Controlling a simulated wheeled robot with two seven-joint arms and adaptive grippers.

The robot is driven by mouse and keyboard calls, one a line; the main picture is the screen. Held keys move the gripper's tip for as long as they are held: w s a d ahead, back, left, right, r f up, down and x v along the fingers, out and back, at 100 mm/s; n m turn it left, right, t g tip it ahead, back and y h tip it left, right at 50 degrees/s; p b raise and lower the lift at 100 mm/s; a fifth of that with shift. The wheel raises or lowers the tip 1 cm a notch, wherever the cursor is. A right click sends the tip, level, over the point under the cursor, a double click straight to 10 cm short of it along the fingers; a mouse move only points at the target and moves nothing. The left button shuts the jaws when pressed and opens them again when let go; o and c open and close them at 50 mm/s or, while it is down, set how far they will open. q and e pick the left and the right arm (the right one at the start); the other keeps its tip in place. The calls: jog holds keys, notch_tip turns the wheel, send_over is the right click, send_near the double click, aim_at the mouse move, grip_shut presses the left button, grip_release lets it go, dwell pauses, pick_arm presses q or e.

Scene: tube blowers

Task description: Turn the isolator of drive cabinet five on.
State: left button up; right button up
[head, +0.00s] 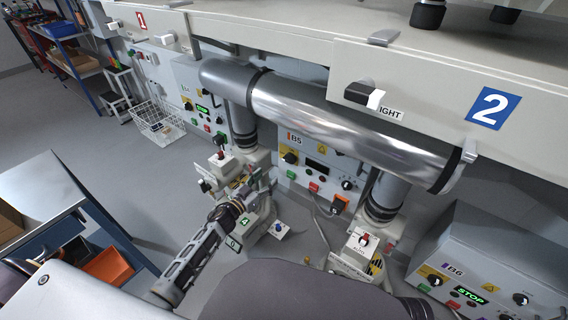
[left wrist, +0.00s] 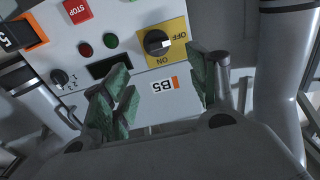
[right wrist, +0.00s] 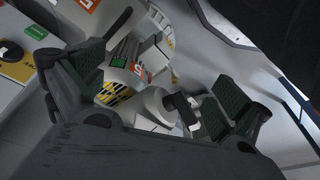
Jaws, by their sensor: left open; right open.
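Drive cabinet B5 (head: 318,168) stands under the silver tube in the head view. Its isolator (head: 290,157) is a black knob on a yellow plate. In the left wrist view the cabinet appears upside down, and the white mark on the isolator knob (left wrist: 157,42) points right, toward OFF; ON is printed below the knob. My left gripper (head: 256,182) is open and empty in front of the cabinet. Its fingers (left wrist: 164,65) frame the isolator from a distance, not touching it. My right gripper (right wrist: 145,85) is open and empty in its wrist view; I cannot pick it out in the head view.
The cabinet also carries a red STOP button (left wrist: 77,11), a small display (left wrist: 110,65) and a selector knob (left wrist: 61,77). The silver tube (head: 330,112) runs above it. Cabinet B6 (head: 490,265) stands right. A blue-grey bench (head: 45,195) is at left, with open floor beyond.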

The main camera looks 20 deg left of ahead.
aim_at(286, 160)
pick_arm(q)
jog(key=shift+b+x, duration=1.5)
jog(key=shift+x, duration=4.15)
jog(key=shift+w+d+f, duration=0.1)
jog(key=shift+w+d, duration=0.05)
jog(key=shift+w, duration=0.25)
pick_arm(e)
jog(key=shift+t, duration=0.6)
jog(key=r, duration=0.4)
jog(key=shift+a+r, duration=0.4)
jog(key=shift+s+f, duration=0.1)
jog(key=shift+s, duration=0.05)
pick_arm(q)
jog(key=shift+c, duration=0.3)
